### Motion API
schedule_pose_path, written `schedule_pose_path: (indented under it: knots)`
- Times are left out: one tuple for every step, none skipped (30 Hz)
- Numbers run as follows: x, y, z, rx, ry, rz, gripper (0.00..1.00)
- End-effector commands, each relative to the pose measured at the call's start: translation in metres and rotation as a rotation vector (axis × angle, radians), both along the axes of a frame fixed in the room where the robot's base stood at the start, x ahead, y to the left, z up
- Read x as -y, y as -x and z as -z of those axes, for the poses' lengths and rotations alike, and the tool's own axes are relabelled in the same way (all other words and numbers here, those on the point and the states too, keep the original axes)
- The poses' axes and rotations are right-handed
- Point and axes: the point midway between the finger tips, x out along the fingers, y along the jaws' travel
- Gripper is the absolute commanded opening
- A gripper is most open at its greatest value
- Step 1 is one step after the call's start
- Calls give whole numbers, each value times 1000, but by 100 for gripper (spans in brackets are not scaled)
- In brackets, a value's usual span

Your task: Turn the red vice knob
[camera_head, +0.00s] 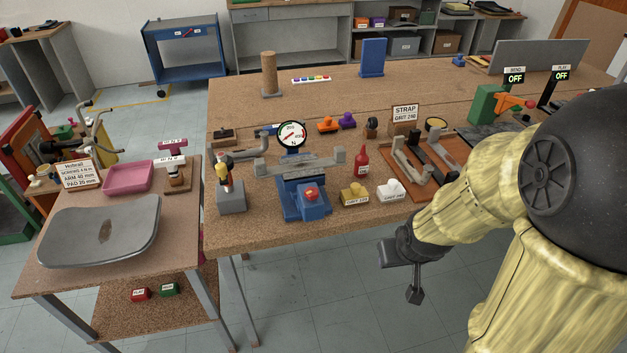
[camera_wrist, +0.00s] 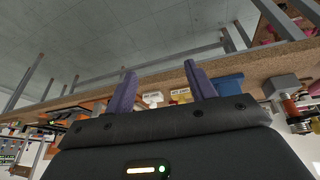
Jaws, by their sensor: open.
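The red vice knob (camera_head: 310,195) sits on the front of the blue vice (camera_head: 296,211), near the front edge of the workbench. A round dial gauge (camera_head: 291,135) stands behind the vice jaws. My gripper (camera_head: 399,276) is in front of the bench edge, to the right of the knob and apart from it. Its two fingers are spread with nothing between them, as the wrist view (camera_wrist: 160,80) shows. A blue part (camera_wrist: 230,86) beside one finger in that view looks like the vice; the knob cannot be made out there.
A yellow block (camera_head: 354,194), a white block (camera_head: 391,189) and a red bottle (camera_head: 361,160) stand right of the vice. A grey block with upright tools (camera_head: 231,197) stands left. The bench's front edge (camera_head: 290,236) lies near my gripper. Open floor lies before it.

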Motion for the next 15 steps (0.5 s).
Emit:
schedule_pose_path:
  knots:
    - [2, -12, 14, 40, 9, -37, 55]
    - [2, -19, 18, 69, 12, -64, 55]
    - [2, -29, 24, 107, 14, -98, 55]
    - [1, -36, 28, 136, 14, -124, 55]
    - [0, -42, 32, 166, 12, -152, 55]
    - [-3, -50, 37, 205, 6, -186, 55]
    - [-5, -56, 40, 234, 1, -213, 55]
    - [-7, -62, 43, 265, -6, -238, 55]
    - [-11, -68, 48, 305, -20, -273, 55]
    - [-14, -73, 51, 335, -31, -297, 55]
    - [-17, -77, 53, 367, -44, -320, 55]
    - [-22, -83, 56, 409, -63, -351, 55]
    - [-26, -86, 59, 440, -80, -374, 55]
    - [-30, -89, 60, 472, -97, -398, 55]
    - [-35, -93, 62, 516, -123, -422, 55]
